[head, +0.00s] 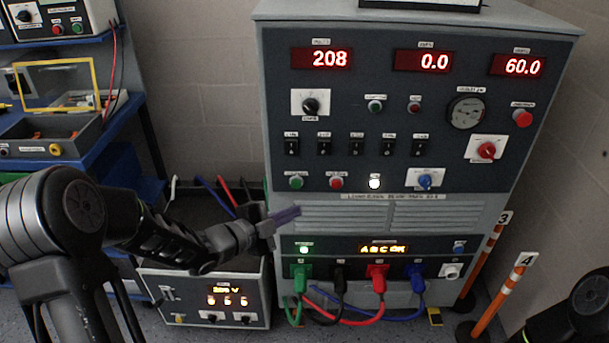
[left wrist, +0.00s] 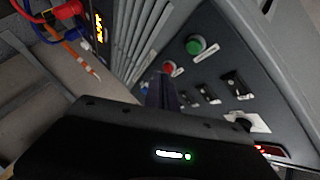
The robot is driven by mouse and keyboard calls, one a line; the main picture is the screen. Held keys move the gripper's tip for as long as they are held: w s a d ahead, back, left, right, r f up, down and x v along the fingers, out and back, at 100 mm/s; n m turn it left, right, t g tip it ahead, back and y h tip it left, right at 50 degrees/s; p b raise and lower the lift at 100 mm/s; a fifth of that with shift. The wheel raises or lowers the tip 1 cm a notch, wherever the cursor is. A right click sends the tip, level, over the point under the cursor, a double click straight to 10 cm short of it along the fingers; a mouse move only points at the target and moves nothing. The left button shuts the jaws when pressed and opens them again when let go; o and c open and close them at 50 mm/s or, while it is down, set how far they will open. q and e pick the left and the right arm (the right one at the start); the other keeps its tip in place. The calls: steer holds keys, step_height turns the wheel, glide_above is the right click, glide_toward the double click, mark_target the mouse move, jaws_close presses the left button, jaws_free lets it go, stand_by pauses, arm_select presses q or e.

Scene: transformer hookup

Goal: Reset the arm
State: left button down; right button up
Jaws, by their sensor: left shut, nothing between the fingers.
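My left arm comes in from the left in the head view. Its gripper (head: 284,215) is shut and empty, in front of the left edge of the tall grey cabinet (head: 420,25), by the louvred panel. In the left wrist view the shut fingers (left wrist: 162,92) point at the cabinet front, near a green button (left wrist: 195,45) and a red button (left wrist: 169,67). Whether the fingers touch the cabinet I cannot tell. Part of my right arm (head: 575,310) shows at the lower right; its gripper is out of the picture.
Green, black, red and blue plugs (head: 376,278) sit in the cabinet's lower panel, with cables to the floor. A smaller grey box (head: 205,295) stands lower left. A blue bench (head: 130,105) is at the far left. Orange posts (head: 505,290) stand at the right.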

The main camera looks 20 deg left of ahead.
arm_select(q)
steer(key=s+d+f+n+g+y+p, duration=0.1)
steer(key=s+f+n+g+y, duration=0.15)
steer(key=f+n, duration=0.45)
steer(key=s+f+n+g+y+p, duration=0.1)
steer(key=s+f+n+g+y, duration=0.1)
steer(key=s+f+n, duration=0.4)
steer(key=s+d+f+n+g+p, duration=0.2)
steer(key=s+d, duration=0.5)
steer(key=s, duration=0.4)
steer(key=s+d+f+n+g+h+p, duration=0.1)
steer(key=s+d+f+n+g+p, duration=0.2)
steer(key=s+d+f+g, duration=0.3)
steer(key=s+d+f+n, duration=0.1)
steer(key=s+f, duration=0.2)
steer(key=s, duration=0.2)
steer(key=shift+f, duration=0.25)
steer(key=shift+h, duration=0.25)
